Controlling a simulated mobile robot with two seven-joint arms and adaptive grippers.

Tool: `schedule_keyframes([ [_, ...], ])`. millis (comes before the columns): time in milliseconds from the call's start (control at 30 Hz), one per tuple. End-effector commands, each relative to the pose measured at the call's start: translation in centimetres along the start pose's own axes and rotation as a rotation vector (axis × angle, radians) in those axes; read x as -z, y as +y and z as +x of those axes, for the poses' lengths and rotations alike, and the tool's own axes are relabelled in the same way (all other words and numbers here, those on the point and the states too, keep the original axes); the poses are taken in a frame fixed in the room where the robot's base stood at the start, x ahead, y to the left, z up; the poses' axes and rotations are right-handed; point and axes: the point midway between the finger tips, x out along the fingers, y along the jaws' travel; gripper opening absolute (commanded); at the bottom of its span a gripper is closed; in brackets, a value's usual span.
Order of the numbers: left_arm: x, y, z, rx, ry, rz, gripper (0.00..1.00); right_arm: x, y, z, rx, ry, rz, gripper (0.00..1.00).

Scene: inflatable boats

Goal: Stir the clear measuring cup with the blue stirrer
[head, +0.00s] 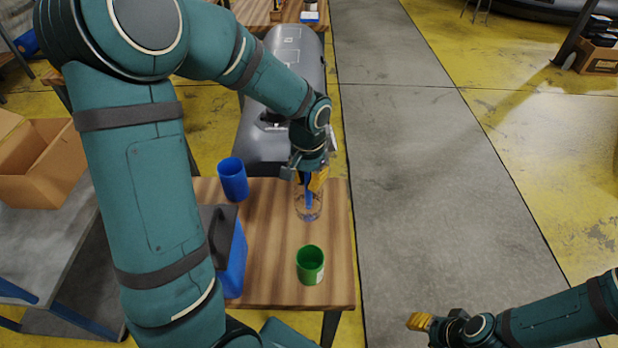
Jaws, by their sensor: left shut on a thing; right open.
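The clear measuring cup (308,214) stands on the wooden table (265,285) near its far right edge. My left gripper (310,180) is directly above the cup, pointing down, and is shut on the blue stirrer (309,198). The stirrer's lower part shows inside the clear cup; its upper end is hidden by the fingers. My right gripper (420,322) is open and empty, low at the right, over the floor and away from the table.
A blue cup (233,179) stands at the table's far left corner. A green cup (310,265) stands in front of the measuring cup. A blue container with a dark top (237,262) is at the left, partly behind my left arm. A cardboard box (40,170) lies further left.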

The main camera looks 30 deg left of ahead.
Motion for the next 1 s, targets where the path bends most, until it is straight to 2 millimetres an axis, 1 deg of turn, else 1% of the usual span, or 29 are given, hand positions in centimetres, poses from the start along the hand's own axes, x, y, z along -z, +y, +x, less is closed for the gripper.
schedule_keyframes([
  [167,0.0,0.0,-0.8,0.000,0.001,0.000,0.00,0.0,-0.2,-0.6,0.000,-0.002,0.000,0.47],
  [733,0.0,0.0,-5.0,0.000,0.000,-0.001,0.00,-0.3,-1.4,-3.8,0.001,-0.017,0.003,0.47],
  [1000,0.0,0.0,-6.9,0.000,0.001,0.000,0.00,0.4,-1.9,-5.2,-0.001,-0.002,0.007,0.47],
])
